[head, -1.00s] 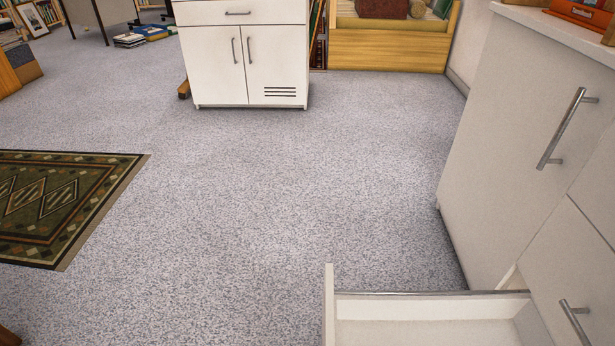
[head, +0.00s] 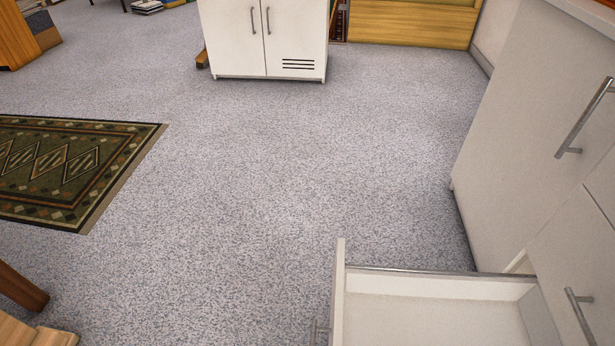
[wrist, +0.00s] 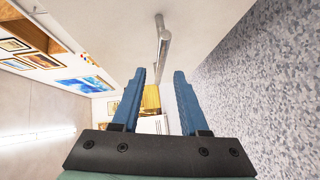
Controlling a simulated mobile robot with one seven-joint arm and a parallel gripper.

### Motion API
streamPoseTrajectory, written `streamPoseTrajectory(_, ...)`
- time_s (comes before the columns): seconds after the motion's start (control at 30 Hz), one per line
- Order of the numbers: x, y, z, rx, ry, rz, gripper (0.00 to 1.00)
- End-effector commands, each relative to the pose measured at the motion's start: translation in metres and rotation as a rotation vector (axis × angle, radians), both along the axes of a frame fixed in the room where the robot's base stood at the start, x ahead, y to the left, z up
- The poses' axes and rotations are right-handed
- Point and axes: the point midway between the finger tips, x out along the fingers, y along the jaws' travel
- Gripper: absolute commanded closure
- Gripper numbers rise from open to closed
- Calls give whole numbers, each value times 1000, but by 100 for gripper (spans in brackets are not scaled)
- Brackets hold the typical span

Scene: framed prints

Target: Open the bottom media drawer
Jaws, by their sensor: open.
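In the head view a white drawer (head: 435,310) stands pulled out from the white cabinet (head: 510,130) at the lower right. Its inside looks empty. I cannot tell whether this is the bottom drawer. My gripper (wrist: 160,75) shows only in the wrist view, with two blue fingers open and nothing between them. A metal bar handle (wrist: 163,48) on a white front lies just beyond the fingertips, roughly in line with the gap. The fingers do not appear to grip it.
Other bar handles (head: 580,318) sit on the cabinet fronts at the right. A white two-door cabinet (head: 265,40) stands at the back. A patterned rug (head: 70,170) lies at the left, with wooden furniture (head: 22,288) at the lower left. The carpet between is clear.

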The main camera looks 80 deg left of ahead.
Motion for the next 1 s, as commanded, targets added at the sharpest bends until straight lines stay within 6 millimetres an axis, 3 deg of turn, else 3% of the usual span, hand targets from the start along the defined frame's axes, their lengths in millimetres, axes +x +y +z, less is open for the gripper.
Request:
streamPoseTrajectory(0.2,-43,-20,8,-1,3,0,56)
streamPoseTrajectory(0.4,-63,-31,10,-1,1,-1,56)
streamPoseTrajectory(1.0,-66,-32,10,0,-1,-1,56)
